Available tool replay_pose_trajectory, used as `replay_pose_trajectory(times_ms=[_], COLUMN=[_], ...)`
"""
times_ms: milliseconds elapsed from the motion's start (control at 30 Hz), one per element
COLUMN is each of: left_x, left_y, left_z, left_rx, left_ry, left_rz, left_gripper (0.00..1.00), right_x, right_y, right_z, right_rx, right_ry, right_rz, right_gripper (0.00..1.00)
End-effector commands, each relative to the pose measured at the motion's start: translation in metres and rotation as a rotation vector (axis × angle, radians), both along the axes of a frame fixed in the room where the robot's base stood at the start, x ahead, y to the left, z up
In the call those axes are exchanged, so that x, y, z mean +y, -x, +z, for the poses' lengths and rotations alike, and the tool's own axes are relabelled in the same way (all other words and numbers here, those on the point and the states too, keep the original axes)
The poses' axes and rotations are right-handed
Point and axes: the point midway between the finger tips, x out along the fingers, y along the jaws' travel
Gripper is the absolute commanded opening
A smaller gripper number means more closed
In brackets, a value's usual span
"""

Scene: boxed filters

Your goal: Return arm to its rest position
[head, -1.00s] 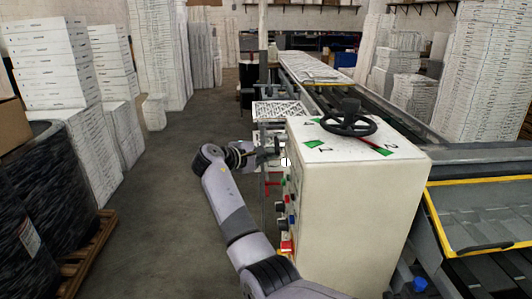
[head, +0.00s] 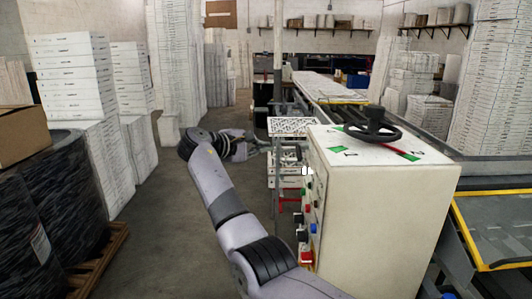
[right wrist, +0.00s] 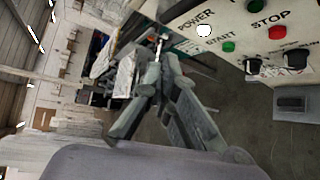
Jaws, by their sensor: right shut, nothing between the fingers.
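My right arm reaches up from the bottom of the head view and bends at the elbow. Its gripper (head: 282,146) is beside the left face of the cream control cabinet (head: 385,215). In the right wrist view the gripper's fingers (right wrist: 160,48) come together at the tips, shut and empty. The panel there carries the words POWER, START and STOP, a white knob (right wrist: 204,31), a green button (right wrist: 228,47) and a red button (right wrist: 277,33). The fingertips appear apart from these controls. My left gripper is not in view.
A black handwheel (head: 372,124) stands on the cabinet top. A conveyor line (head: 330,88) runs back behind it. Stacked white boxes (head: 75,75) and black-wrapped rolls (head: 65,195) on a pallet line the left. The floor aisle (head: 165,235) between is clear.

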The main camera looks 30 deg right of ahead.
Motion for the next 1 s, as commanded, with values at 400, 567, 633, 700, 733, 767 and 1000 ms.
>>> replay_pose_trajectory(times_ms=[400,567,633,700,733,767,1000], left_x=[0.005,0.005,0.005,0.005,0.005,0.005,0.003], left_y=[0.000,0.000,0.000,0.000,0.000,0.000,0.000], left_z=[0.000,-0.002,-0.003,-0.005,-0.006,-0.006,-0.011], left_rx=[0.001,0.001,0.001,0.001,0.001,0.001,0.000], left_ry=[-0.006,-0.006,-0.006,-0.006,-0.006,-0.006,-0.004], left_rz=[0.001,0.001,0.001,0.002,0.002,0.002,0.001], left_gripper=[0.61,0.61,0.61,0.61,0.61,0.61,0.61], right_x=[0.000,0.002,0.005,0.010,0.012,0.015,0.042], right_y=[0.000,-0.008,-0.015,-0.020,-0.022,-0.022,0.002], right_z=[-0.001,-0.039,-0.078,-0.127,-0.150,-0.174,-0.355], right_rx=[0.000,0.022,0.042,0.063,0.071,0.078,0.128], right_ry=[0.000,-0.016,-0.036,-0.066,-0.083,-0.102,-0.282], right_rz=[0.000,0.038,0.079,0.130,0.152,0.174,0.307], right_gripper=[0.00,0.00,0.00,0.00,0.00,0.00,0.00])
